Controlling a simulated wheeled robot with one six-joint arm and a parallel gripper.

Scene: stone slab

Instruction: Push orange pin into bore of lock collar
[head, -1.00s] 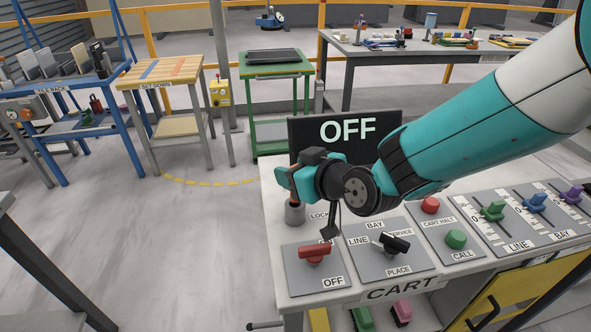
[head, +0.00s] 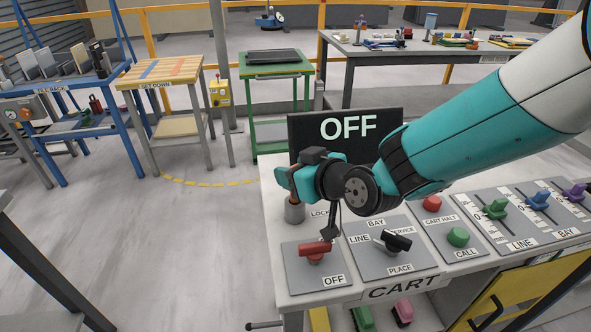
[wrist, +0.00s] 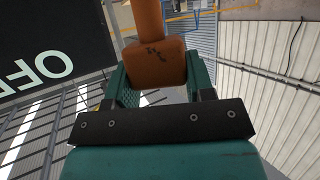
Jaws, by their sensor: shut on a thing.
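The orange pin (wrist: 155,62) is held between the teal fingers of my gripper (wrist: 160,85), its wide head in the jaws and its narrower shaft pointing away. In the head view my gripper (head: 288,180) is at the left end of the cart's top, above the grey lock collar (head: 295,212). A short brownish-orange part of the pin (head: 295,198) shows between the fingers and the collar's top. The pin looks upright and over the collar. The bore is hidden, so I cannot tell how deep the pin sits in it.
A dark screen (head: 345,128) reading OFF stands just behind my gripper. Buttons and sliders fill the right. Open floor lies left.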

